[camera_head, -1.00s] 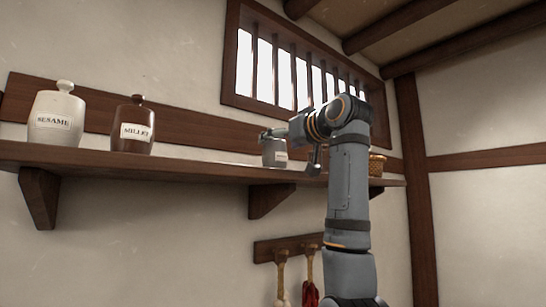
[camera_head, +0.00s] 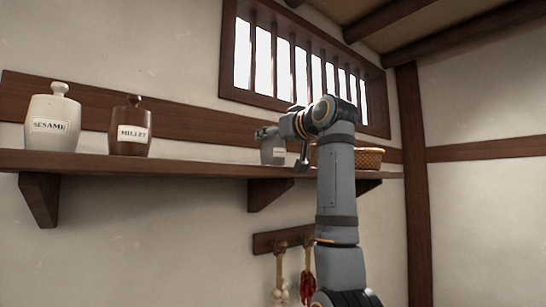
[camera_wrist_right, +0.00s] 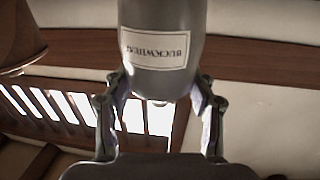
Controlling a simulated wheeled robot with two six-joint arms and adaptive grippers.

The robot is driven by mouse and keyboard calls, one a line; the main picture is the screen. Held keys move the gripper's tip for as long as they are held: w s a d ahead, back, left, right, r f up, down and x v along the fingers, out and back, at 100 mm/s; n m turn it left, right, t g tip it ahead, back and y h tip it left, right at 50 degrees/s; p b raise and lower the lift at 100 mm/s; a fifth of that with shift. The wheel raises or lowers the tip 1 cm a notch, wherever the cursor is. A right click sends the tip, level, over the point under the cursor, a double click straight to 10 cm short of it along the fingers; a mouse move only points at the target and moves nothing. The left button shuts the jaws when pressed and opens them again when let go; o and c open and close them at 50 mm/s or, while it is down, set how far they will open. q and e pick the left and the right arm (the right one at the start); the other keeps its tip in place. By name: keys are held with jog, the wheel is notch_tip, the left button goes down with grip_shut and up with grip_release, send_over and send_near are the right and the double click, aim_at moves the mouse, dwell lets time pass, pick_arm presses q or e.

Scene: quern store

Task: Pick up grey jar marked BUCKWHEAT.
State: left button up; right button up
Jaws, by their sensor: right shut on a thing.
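The grey jar marked BUCKWHEAT (camera_head: 272,153) is upright at the shelf, to the right of the other labelled jars in the head view. Its label reads upside down in the right wrist view, where the jar (camera_wrist_right: 160,80) is between the two fingers. My right gripper (camera_head: 268,133) is shut on the jar near its top. The jar's upper part is partly hidden by the gripper in the head view. I cannot tell whether its base is clear of the shelf. My left gripper is not in view.
The brown wall shelf (camera_head: 200,168) also bears a pale SESAME jar (camera_head: 52,106) and a brown MILLET jar (camera_head: 131,135) on the left. A woven basket (camera_head: 369,159) stands right of my arm. The barred window (camera_head: 305,70) is above. Hanging bundles (camera_head: 279,283) are below.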

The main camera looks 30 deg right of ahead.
grip_shut()
jog(key=shift+r, duration=0.1)
